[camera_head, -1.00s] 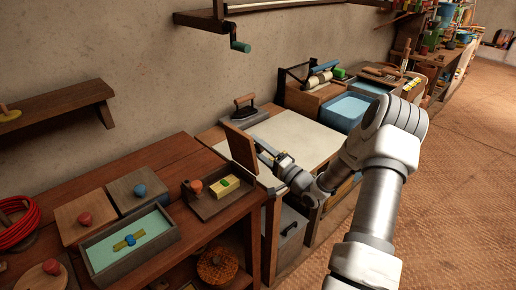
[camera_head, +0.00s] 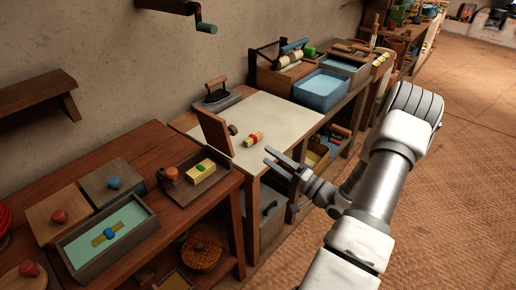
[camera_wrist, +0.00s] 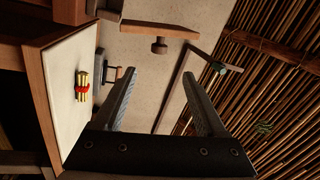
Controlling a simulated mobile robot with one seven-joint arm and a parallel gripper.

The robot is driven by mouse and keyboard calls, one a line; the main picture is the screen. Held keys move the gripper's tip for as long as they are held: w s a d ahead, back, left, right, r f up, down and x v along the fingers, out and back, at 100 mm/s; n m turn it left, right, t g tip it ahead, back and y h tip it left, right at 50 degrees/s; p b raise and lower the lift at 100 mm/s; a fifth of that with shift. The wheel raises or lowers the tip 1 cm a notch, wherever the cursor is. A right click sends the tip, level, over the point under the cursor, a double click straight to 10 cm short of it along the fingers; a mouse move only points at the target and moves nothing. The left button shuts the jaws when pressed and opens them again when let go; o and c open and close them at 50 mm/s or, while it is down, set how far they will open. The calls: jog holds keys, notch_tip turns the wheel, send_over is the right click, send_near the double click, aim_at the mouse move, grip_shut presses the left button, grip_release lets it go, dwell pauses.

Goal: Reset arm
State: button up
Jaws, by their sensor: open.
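My gripper (camera_head: 270,164) is open and empty, held in front of the near edge of the white-topped table (camera_head: 280,118). In the wrist view its two dark fingers (camera_wrist: 158,100) stand wide apart with nothing between them. A small yellow bundle with a red band (camera_head: 254,139) lies on the white tabletop, apart from the fingers. It also shows in the wrist view (camera_wrist: 82,86), left of the fingers. My arm reaches in from the lower right.
A wooden board (camera_head: 215,132) stands upright at the table's left edge. A flat iron (camera_head: 217,92) sits behind it. A blue basin (camera_head: 321,89) is at the back right. A teal-lined tray (camera_head: 108,236) is on the left table. The woven floor (camera_head: 455,160) at right is clear.

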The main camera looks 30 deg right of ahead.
jog(key=shift+v, duration=0.75)
